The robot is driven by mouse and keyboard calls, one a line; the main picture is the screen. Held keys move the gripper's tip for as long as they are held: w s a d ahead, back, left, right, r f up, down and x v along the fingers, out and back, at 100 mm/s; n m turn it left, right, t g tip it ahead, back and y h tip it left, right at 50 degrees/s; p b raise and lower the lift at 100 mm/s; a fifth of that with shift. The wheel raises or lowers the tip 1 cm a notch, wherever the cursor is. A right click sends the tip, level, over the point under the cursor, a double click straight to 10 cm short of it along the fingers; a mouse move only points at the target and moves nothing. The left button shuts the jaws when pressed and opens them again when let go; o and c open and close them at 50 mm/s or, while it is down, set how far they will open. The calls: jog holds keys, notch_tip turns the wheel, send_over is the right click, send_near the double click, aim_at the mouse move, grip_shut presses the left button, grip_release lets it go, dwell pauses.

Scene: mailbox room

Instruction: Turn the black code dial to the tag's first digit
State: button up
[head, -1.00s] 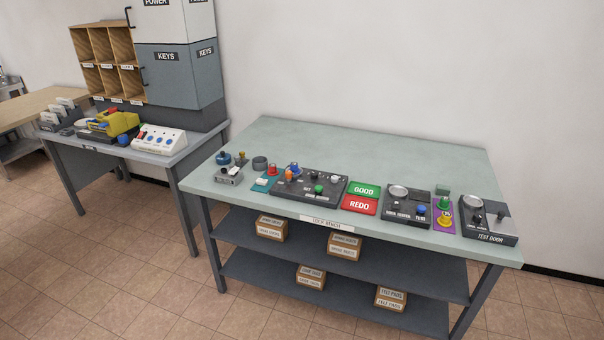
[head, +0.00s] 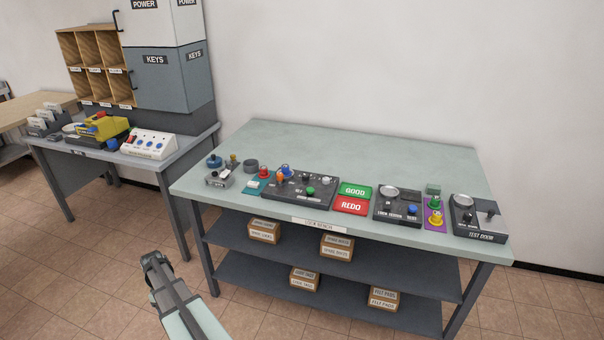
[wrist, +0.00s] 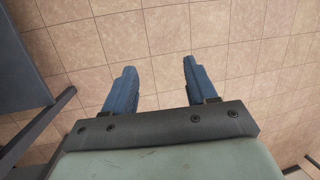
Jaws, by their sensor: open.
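Several dark knobs stand on the panels of the lock bench (head: 350,140); the lettering is too small to tell which is the code dial. One dark knob (head: 327,181) is on the wide dark panel (head: 300,203) left of the green GOOD pad. Others are on the dark panel (head: 400,217) right of the pads and on the TEST DOOR panel (head: 487,229). I cannot make out a tag with a readable digit. My gripper (head: 151,258) is low in front of the bench's left end, apart from everything. In the wrist view my gripper (wrist: 159,66) is open and empty above the floor.
Shelves below hold several small boxes. A second desk (head: 130,155) with a white button box (head: 150,144) stands left. Open floor lies in front; the bench's back half is clear.

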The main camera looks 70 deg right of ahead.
jog(key=s+d+r+t, duration=0.1)
jog(key=d+r, duration=1.3)
jog(key=d, duration=0.3)
jog(key=d+r+t, duration=0.1)
jog(key=d+r, duration=1.2)
jog(key=d, duration=0.4)
jog(key=h, duration=0.2)
send_near(306, 175)
jog(key=shift+m, duration=0.4)
notch_tip(306, 175, down, 8)
jog(key=shift+s+f, duration=0.1)
jog(key=shift+f, duration=0.15)
jog(key=shift+c, duration=0.3)
jog(key=c, duration=1)
